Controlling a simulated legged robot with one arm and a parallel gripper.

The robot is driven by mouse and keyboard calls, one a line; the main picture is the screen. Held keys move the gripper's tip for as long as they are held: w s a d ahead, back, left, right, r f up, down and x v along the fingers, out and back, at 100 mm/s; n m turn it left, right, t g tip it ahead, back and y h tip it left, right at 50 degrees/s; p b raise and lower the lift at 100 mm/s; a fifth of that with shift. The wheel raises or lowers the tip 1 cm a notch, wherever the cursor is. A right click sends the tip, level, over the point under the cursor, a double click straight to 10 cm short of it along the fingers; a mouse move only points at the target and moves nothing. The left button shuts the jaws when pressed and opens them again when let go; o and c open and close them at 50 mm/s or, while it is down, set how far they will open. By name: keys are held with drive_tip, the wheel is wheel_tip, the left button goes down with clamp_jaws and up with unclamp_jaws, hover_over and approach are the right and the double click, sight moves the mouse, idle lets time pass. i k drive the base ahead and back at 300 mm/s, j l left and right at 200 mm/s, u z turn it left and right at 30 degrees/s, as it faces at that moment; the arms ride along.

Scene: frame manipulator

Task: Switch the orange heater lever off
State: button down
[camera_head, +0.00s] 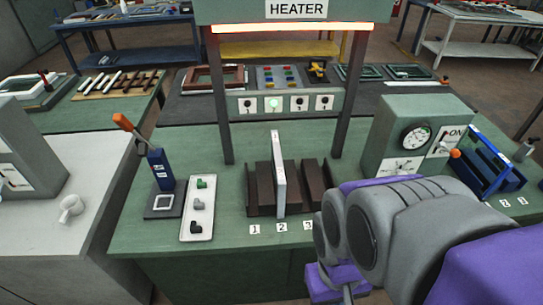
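The green control box (408,136) stands on the right of the green bench, with a round gauge (415,138) on its front. An orange knob (455,154) on a short lever is at its right side, just below the ON label (455,134). The heater (293,12) is the green overhead hood marked HEATER, and its bar (292,27) glows orange. My grey and purple arm fills the lower right. A purple part at its lower end (330,284) may belong to my gripper. Its fingertips are not clear, and it is low, left of the orange knob and apart from it.
Another orange-handled lever (123,122) rises from a blue stand at the left. A white panel stands upright in the dark slotted rack (262,190). A white tray (198,225) holds small parts. A blue rack (490,172) stands close right of the control box.

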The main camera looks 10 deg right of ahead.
sight(454, 154)
drive_tip(key=z, duration=1.5)
